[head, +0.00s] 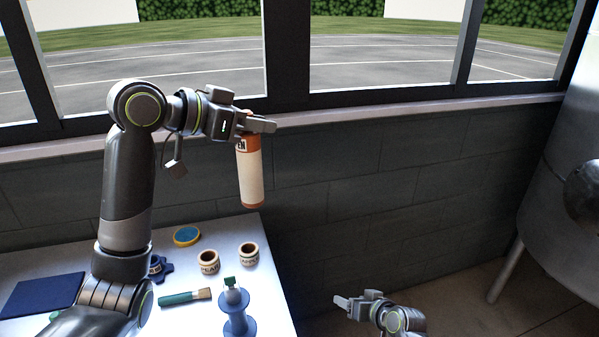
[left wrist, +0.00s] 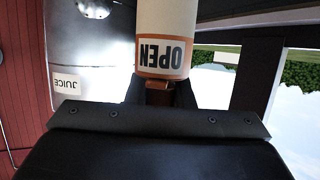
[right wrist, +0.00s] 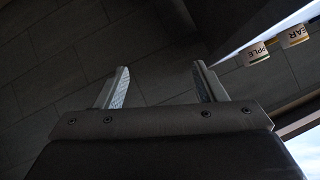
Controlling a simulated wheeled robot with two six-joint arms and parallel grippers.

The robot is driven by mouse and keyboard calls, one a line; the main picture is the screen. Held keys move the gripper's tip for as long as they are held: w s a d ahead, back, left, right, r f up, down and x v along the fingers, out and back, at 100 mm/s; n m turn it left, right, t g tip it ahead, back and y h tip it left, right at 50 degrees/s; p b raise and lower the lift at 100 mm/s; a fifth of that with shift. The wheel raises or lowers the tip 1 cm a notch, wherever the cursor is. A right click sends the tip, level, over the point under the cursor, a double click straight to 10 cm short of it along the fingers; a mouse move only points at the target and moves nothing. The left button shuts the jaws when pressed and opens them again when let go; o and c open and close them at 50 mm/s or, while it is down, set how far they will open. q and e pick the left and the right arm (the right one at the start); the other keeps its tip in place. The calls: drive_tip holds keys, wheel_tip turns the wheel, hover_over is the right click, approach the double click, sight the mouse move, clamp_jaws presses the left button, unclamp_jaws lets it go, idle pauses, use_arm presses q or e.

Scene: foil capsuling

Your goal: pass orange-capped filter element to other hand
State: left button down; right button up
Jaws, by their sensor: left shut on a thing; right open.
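The filter element (head: 251,178) is a cream cylinder with orange bands at both ends and an "OPEN" label. It hangs nearly upright, slightly tilted, in the air beyond the table's right edge. My left gripper (head: 262,124) is shut on its top end; the left wrist view shows the filter element (left wrist: 165,35) with its orange "OPEN" band next to the jaws. My right gripper (head: 344,302) is low at the bottom right, well below and to the right of the filter element. In the right wrist view its fingers (right wrist: 160,85) are apart with nothing between them.
A metal tank (head: 570,235) stands at right. The space between the grippers is clear.

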drive_tip(key=w+a+r+n+t+y, duration=0.1)
drive_tip(key=a+r+n+y, duration=0.2)
drive_tip(key=r, duration=0.9)
drive_tip(key=w+a+r+n+t+y, duration=0.15)
drive_tip(key=a+r, duration=0.35)
drive_tip(key=r, duration=0.8)
drive_tip(key=n+g+y, duration=0.3)
drive_tip(key=n+y, duration=0.3)
drive_tip(key=n, duration=0.1)
approach(239, 158)
drive_tip(key=w+d+f, duration=0.1)
drive_tip(key=x, duration=1.1)
drive_tip(key=shift+w+a, duration=0.2)
drive_tip(key=shift+w, duration=0.1)
